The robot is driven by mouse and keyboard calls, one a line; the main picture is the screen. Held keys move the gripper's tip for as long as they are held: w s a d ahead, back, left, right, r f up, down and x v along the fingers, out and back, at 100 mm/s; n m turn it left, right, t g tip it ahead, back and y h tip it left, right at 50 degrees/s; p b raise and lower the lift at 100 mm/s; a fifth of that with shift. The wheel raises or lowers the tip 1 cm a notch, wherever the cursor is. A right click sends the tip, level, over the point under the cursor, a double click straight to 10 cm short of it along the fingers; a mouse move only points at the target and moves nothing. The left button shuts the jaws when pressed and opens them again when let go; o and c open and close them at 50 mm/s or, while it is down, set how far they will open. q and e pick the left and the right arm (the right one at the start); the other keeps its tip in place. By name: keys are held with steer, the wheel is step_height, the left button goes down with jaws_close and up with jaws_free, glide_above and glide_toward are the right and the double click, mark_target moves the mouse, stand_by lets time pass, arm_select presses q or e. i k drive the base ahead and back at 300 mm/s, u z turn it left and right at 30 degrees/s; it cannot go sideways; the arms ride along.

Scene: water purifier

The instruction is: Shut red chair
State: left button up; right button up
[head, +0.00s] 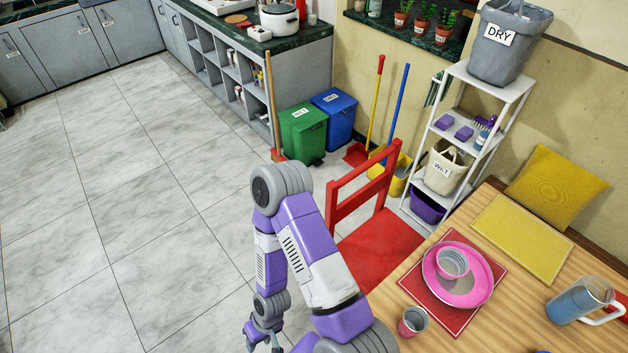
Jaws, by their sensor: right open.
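The red chair (383,243) stands in the middle right of the head view, beside the wooden table (408,275). Its backrest frame rises at the left of its flat seat, and the seat's front part is cut off by my arm and the table edge. My right arm crosses the lower middle, in front of the chair's lower left side. My right gripper (275,343) hangs low at the bottom edge, left of the chair and apart from it, open and mostly cut off by the frame. My left gripper is not in view.
The table holds a pink plate (478,285) with a bowl, a cup (413,321) and a glass mug (577,302). Green (303,134) and blue (335,112) bins, a mop bucket and a white shelf (455,150) stand behind the chair. The tiled floor at left is clear.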

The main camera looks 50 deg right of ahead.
mark_target(375, 249)
steer(key=i, duration=2.35)
steer(key=z, duration=3.7)
steer(key=k, duration=0.35)
steer(key=u, duration=1.1)
steer(key=i, duration=1.3)
steer(key=z, duration=0.85)
